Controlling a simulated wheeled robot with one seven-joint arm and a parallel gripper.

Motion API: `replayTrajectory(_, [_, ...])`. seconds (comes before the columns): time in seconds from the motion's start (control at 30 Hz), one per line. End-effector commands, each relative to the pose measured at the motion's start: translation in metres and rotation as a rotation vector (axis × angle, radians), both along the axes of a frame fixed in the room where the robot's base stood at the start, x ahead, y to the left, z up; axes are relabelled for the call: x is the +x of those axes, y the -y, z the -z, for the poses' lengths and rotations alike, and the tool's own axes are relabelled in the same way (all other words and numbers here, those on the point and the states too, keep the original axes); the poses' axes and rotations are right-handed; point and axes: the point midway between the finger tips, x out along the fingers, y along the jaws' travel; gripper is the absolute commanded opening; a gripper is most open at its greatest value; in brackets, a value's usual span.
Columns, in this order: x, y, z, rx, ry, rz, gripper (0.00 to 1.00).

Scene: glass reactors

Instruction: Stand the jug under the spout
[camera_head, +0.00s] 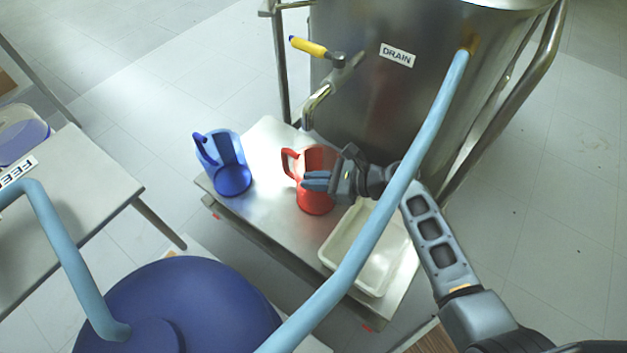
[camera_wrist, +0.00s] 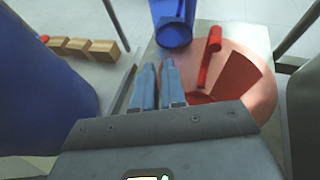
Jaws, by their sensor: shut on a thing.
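A red jug (camera_head: 318,158) with its handle on the left is upright over the steel shelf; I cannot tell whether its base touches the shelf. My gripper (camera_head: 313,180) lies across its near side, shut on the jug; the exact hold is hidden. In the wrist view the fingers (camera_wrist: 158,85) are close together and the red jug (camera_wrist: 232,82) is just right of them. The bent metal spout (camera_head: 316,100) on the steel vessel hangs above and behind the red jug. A blue jug (camera_head: 232,178) stands on the shelf to the left, also in the wrist view (camera_wrist: 173,30).
A cream tray (camera_head: 335,262) lies on the shelf (camera_head: 270,215) right of the jug. A blue hose (camera_head: 400,195) crosses in front. A yellow valve handle (camera_head: 310,47) sits above the spout. A large blue drum (camera_head: 180,300) stands in front. The shelf between the jugs is clear.

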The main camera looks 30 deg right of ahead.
Motion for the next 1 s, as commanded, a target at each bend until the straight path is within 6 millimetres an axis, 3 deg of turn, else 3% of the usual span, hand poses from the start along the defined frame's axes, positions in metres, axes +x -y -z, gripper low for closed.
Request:
replayTrajectory(0.3, [0.0, 0.0, 0.0, 0.0, -0.002, 0.0, 0.37])
replayTrajectory(0.67, [-0.007, 0.006, -0.005, 0.0, -0.001, 0.001, 0.37])
replayTrajectory(1.0, [-0.053, 0.047, -0.031, 0.0, -0.001, 0.004, 0.37])
